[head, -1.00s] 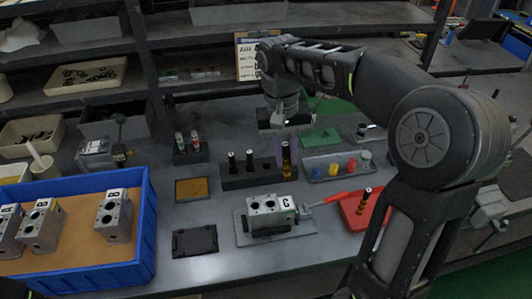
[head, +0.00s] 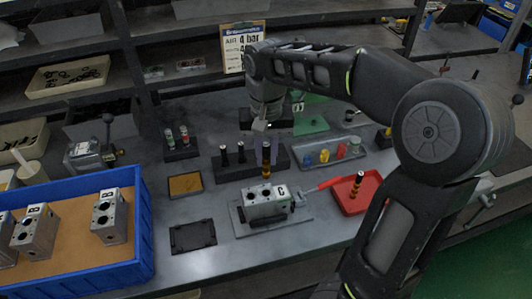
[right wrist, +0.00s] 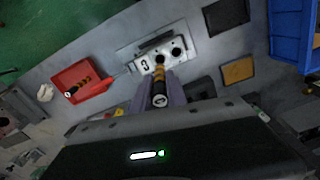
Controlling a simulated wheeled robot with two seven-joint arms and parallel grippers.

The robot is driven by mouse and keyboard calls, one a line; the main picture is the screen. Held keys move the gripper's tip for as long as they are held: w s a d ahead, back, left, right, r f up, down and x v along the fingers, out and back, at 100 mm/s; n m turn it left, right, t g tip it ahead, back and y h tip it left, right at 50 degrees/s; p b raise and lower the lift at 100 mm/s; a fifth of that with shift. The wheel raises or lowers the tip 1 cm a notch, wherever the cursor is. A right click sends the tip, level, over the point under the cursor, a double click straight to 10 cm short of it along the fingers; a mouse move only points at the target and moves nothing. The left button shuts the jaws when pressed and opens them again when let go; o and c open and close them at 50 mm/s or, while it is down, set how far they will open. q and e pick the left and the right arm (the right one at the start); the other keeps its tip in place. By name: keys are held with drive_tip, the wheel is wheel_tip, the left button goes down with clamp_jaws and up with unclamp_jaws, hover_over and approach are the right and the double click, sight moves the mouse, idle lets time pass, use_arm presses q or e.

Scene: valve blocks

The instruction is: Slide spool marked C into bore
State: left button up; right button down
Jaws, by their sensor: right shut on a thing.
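The valve block marked C (head: 262,207) sits on a grey fixture plate (head: 305,216) on the bench, bores facing up. It also shows in the right wrist view (right wrist: 148,62). My right gripper (head: 263,150), with purple fingers, is shut on a dark spool with gold bands (head: 266,171). The spool is roughly upright, its lower end at or just above the block's top; I cannot tell whether it has entered a bore. In the right wrist view the held spool (right wrist: 159,94) lies between the fingers (right wrist: 168,88) and points at the block. No letter is readable on the spool. My left gripper is not in view.
A red tray (head: 345,205) with another gold-banded spool (head: 357,183) stands right of the block. A black rack (head: 232,172) with dark spools is behind it. A blue crate (head: 100,270) with several blocks stands left. A black flat tray (head: 193,237) lies between.

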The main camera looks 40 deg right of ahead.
sight(266, 166)
drive_tip(key=shift+f+b, duration=1.75)
drive_tip(key=shift+f, duration=0.9)
drive_tip(key=shift+p, duration=0.3)
drive_tip(key=shift+f+b, duration=2.3)
drive_tip(key=shift+f, duration=0.85)
drive_tip(key=c, duration=1.3)
unclamp_jaws()
drive_tip(key=shift+o, duration=0.2)
wheel_tip(266, 166, up, 8)
drive_tip(key=shift+f, duration=0.1)
